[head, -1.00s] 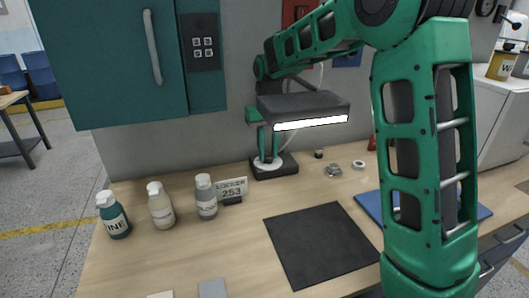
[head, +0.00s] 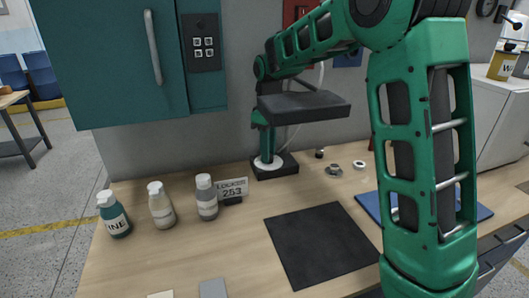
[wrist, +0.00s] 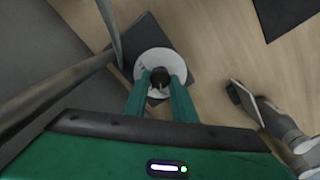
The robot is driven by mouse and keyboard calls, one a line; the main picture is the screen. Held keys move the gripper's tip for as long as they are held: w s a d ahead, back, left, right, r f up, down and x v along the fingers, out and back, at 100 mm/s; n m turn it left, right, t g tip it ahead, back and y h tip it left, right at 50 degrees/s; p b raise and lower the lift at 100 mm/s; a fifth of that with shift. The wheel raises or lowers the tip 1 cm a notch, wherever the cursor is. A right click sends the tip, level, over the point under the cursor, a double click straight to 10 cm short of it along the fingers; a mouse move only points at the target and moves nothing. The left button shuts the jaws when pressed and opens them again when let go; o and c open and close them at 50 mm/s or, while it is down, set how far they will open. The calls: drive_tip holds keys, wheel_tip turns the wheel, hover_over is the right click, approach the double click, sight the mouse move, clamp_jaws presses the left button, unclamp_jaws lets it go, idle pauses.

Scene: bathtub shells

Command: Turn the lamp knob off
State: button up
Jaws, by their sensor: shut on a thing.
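The desk lamp has a dark flat head (head: 305,106), and no lit strip shows on it. Its dark base (head: 285,168) stands on the wooden bench against the wall. On the base is a white disc with a small dark knob (wrist: 160,77) at its middle, seen in the wrist view. My gripper (wrist: 160,82) points down at the base, its two green fingers on either side of the knob and closed on it. In the head view my gripper (head: 266,150) is partly behind the lamp head, and the knob is hidden there.
Three bottles (head: 161,206) and a sign reading Locker 253 (head: 231,190) stand left of the lamp. Small metal parts (head: 334,169) lie to its right. A black mat (head: 320,243) and a blue mat (head: 375,205) lie in front. A teal cabinet (head: 110,60) hangs above left.

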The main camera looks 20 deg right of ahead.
drive_tip(key=shift+w+d+r+n, duration=0.1)
drive_tip(key=shift+w+r+n, duration=0.1)
drive_tip(key=shift+n, duration=0.1)
drive_tip(key=o, duration=1)
drive_tip(key=shift+f, duration=0.1)
drive_tip(key=shift+o, duration=0.2)
drive_tip(key=shift+s, duration=0.1)
